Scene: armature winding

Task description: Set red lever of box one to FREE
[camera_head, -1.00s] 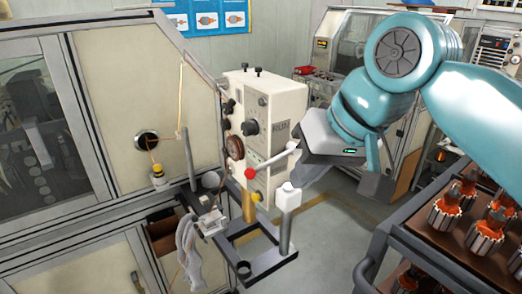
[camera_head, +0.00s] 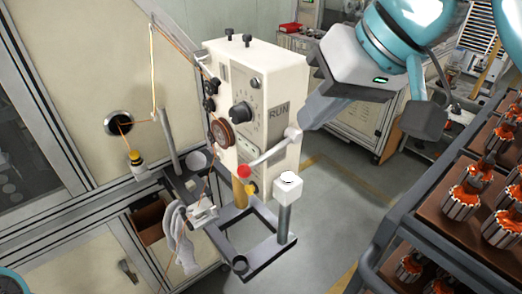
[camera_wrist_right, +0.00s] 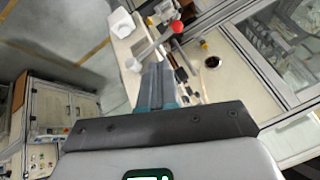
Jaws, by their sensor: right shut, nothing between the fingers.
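The beige control box (camera_head: 262,95) stands beside the winding machine, and a label on its face reads RUN. Its red-ended lever (camera_head: 269,153) slants down and left from a grey hub to a red ball (camera_head: 244,171). The red ball also shows in the right wrist view (camera_wrist_right: 177,27). My right gripper (camera_head: 308,118) is shut and empty, its tips close to the hub end of the lever. I cannot tell whether they touch it. In the wrist view the closed fingers (camera_wrist_right: 157,75) point toward the lever. My left gripper is not in view.
A white-capped post (camera_head: 287,188) stands on a grey frame below the lever, close to the gripper. A rack (camera_head: 415,232) with several orange-wound armatures is at the right. A cloth-like white glove (camera_head: 180,237) hangs at the left. Open floor lies between frame and rack.

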